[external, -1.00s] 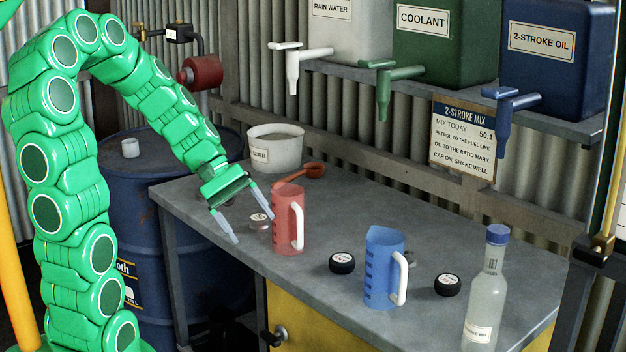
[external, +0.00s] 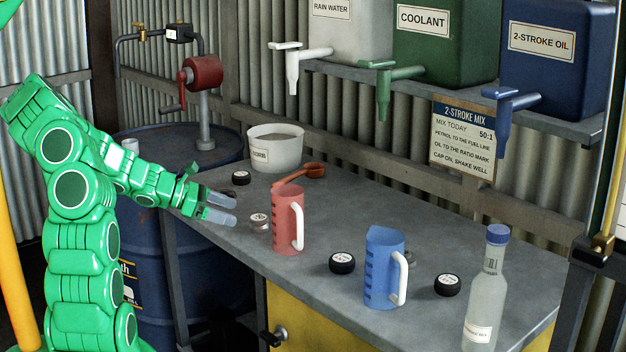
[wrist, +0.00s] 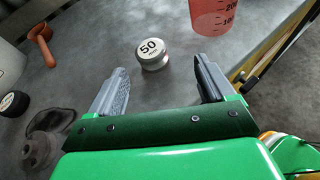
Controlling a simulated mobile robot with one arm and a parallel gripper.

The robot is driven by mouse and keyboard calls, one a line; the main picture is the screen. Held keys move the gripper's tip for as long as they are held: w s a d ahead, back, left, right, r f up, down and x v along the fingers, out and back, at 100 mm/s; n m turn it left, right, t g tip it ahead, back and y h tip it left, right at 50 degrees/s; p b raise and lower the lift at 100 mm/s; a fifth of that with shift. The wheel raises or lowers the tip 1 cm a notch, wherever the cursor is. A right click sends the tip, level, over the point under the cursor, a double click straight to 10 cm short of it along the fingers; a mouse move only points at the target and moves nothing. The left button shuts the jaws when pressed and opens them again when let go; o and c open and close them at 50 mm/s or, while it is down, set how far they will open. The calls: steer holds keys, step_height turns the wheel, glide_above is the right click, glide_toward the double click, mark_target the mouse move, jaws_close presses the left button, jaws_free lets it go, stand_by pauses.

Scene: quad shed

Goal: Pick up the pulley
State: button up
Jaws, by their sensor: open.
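In the wrist view my gripper (wrist: 161,66) is open and empty. The silver piece lies ahead of the gap between the fingertips, apart from both fingers.
The red jug (external: 288,222) stands close beyond the silver piece. A black round piece (external: 241,178), orange scoop (external: 312,170) and white tub (external: 275,150) are behind. A dark round part (wrist: 38,150) lies left of my gripper. The blue jug (external: 384,268) and bottle (external: 487,290) stand further right.

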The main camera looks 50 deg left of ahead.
mark_target(252, 218)
steer(key=shift+a+f+n, duration=0.35)
steer(key=shift+f+n, duration=0.15)
steer(key=shift+f, duration=0.25)
steer(key=shift+x, duration=1.15)
steer(key=shift+w+d+f, duration=0.15)
steer(key=shift+w+d, duration=0.05)
steer(key=shift+w, duration=0.55)
steer(key=shift+w+d+f, duration=0.15)
steer(key=shift+w+d, duration=0.1)
steer(key=shift+w, duration=0.5)
steer(key=shift+x, duration=1.15)
steer(key=c, duration=1.2)
steer(key=shift+r, duration=0.15)
